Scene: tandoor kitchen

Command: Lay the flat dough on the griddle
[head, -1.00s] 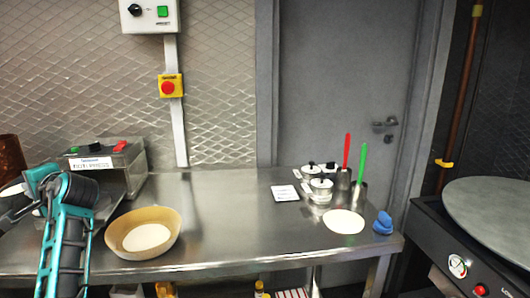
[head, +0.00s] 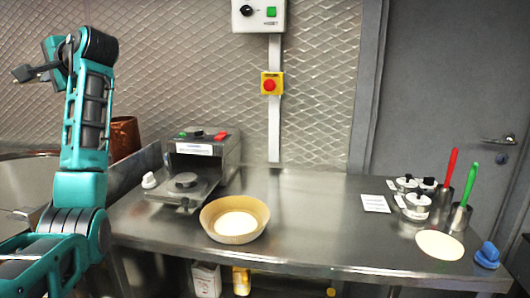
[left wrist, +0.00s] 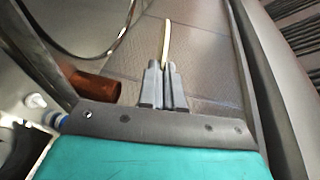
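A flat round piece of pale dough (head: 440,245) lies on the steel table near its right end. The griddle is out of view now. My left gripper (head: 20,73) is raised at the far left, in front of the wall and far from that dough. In the left wrist view, its two dark fingers (left wrist: 164,70) are close together. A thin, pale, slightly curved strip (left wrist: 168,35) sticks out from between the fingertips and looks held there. It could be a disc seen edge-on, but I cannot tell what it is. My right gripper is not in view.
The table carries a press-like machine (head: 205,150), a bowl (head: 257,224) with pale contents, a white card (head: 375,203), lidded pots (head: 415,205), red- and green-handled tools and a blue lump (head: 488,255). A copper-coloured vessel (head: 124,138) stands at left.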

